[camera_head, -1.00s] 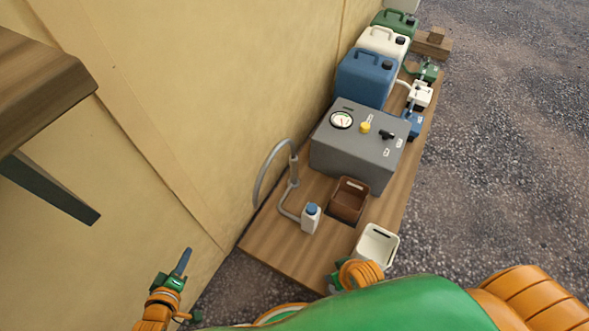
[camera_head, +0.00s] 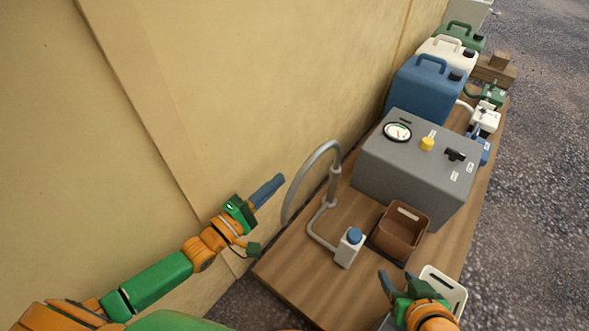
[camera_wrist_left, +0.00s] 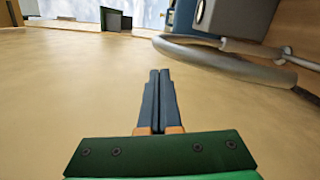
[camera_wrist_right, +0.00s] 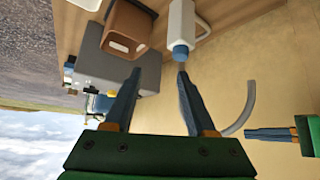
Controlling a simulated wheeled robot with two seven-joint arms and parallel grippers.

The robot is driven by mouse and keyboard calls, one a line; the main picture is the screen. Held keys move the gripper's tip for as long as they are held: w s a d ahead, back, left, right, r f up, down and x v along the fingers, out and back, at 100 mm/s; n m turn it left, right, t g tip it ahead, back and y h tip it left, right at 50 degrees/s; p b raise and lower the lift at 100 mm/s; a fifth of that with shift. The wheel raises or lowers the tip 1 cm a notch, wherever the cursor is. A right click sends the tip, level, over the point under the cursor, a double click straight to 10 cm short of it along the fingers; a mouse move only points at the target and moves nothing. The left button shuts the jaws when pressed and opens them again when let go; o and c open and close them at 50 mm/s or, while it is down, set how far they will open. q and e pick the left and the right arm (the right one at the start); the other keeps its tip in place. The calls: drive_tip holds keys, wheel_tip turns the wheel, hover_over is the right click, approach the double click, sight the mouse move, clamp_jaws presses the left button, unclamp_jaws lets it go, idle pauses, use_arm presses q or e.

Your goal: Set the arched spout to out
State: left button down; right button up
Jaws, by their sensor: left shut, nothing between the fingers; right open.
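The arched spout (camera_head: 308,168) is a grey curved tube beside the tan wall, rising from a post on the wooden bench. Its lower pipe runs to a small white bottle with a blue cap (camera_head: 350,246). My left gripper (camera_head: 276,182) is shut and empty, just left of the arch and apart from it in the head view. In the left wrist view the spout (camera_wrist_left: 225,66) lies beyond and right of the shut fingertips (camera_wrist_left: 160,75). My right gripper (camera_head: 396,283) is open and empty near the bench front, right of the bottle. The right wrist view also shows the spout (camera_wrist_right: 246,110).
A grey box (camera_head: 420,170) with a gauge, yellow knob and black switch stands behind a brown bin (camera_head: 402,230). A white bin (camera_head: 446,290) is near my right gripper. Blue, white and green canisters stand farther back. The tan wall (camera_head: 230,90) borders the bench on the left.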

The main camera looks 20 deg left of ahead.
use_arm(q)
drive_tip(key=b+x, duration=0.2)
drive_tip(key=x, duration=0.4)
use_arm(e)
drive_tip(key=w+a+r+t+y, duration=0.1)
drive_tip(key=w+r+t, duration=0.2)
drive_tip(key=r, duration=0.3)
drive_tip(key=w+a+r+t+y, duration=0.1)
drive_tip(key=w+a+r+t, duration=0.1)
drive_tip(key=w+r+t, duration=0.2)
wheel_tip(320, 180, up, 3)
drive_tip(key=shift+f+n+t+y, duration=0.15)
drive_tip(key=shift+n+t+y, duration=0.15)
drive_tip(key=shift+t, duration=0.5)
use_arm(q)
drive_tip(key=shift+d, duration=0.1)
use_arm(e)
drive_tip(key=shift+f, duration=0.1)
